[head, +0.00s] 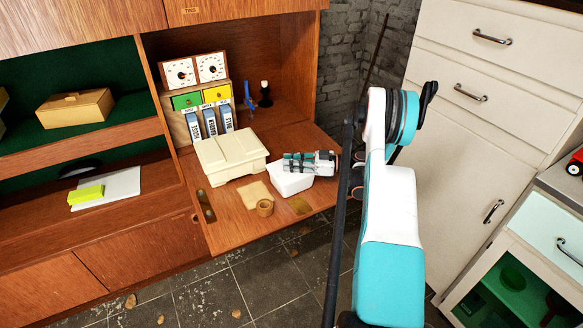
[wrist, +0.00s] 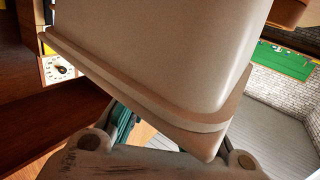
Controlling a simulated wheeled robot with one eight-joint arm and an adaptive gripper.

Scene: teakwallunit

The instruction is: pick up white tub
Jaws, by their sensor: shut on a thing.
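The white tub (head: 291,183) is an open, pale container over the fold-down wooden flap, just right of the cream box. It also fills much of the wrist view (wrist: 165,65), close up, with its rim slanting across. My gripper (head: 292,164) reaches in from the right and is shut on the tub at its rim. The gripper hides part of the tub's far side in the head view. I cannot tell whether the tub's base touches the flap.
A cream lidded box (head: 230,157) stands close left of the tub. A beige slab (head: 254,194) and a small brown ring-shaped piece (head: 265,208) lie in front. Blue binders (head: 210,122) stand behind. White drawers (head: 478,70) rise at right.

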